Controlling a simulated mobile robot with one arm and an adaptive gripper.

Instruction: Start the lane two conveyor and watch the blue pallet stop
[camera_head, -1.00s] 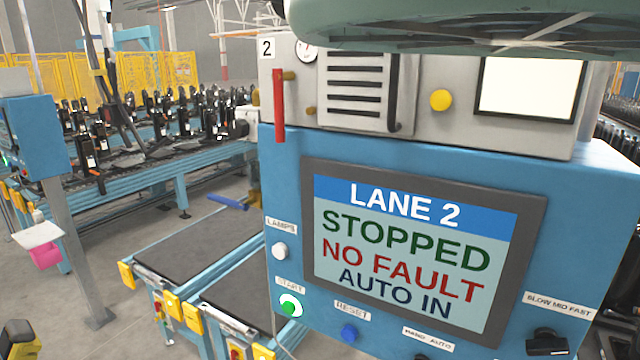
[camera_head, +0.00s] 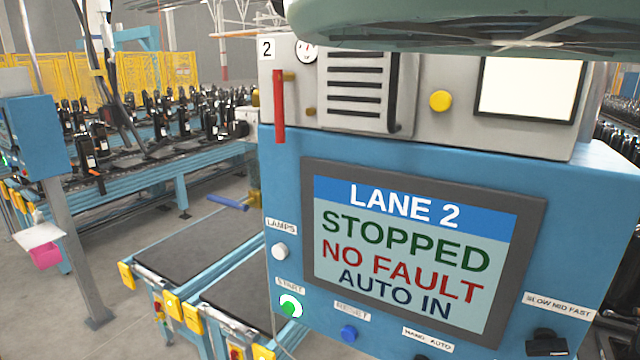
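The lane two control box (camera_head: 285,180) is blue and fills the right half of the view. Its screen (camera_head: 408,250) reads LANE 2, STOPPED, NO FAULT, AUTO IN. The green START button (camera_head: 291,306) is at the box's lower left, with a white lamps button (camera_head: 280,251) above it and a blue RESET button (camera_head: 348,333) to its right. I cannot make out a blue pallet. My gripper is not in view.
Two dark conveyor lanes (camera_head: 185,250) with blue frames run beside the box at left. A line with several black compressors (camera_head: 85,150) stands behind. A second blue box (camera_head: 38,135) on a post is far left. A pale green shape (camera_head: 440,22) overhangs the top.

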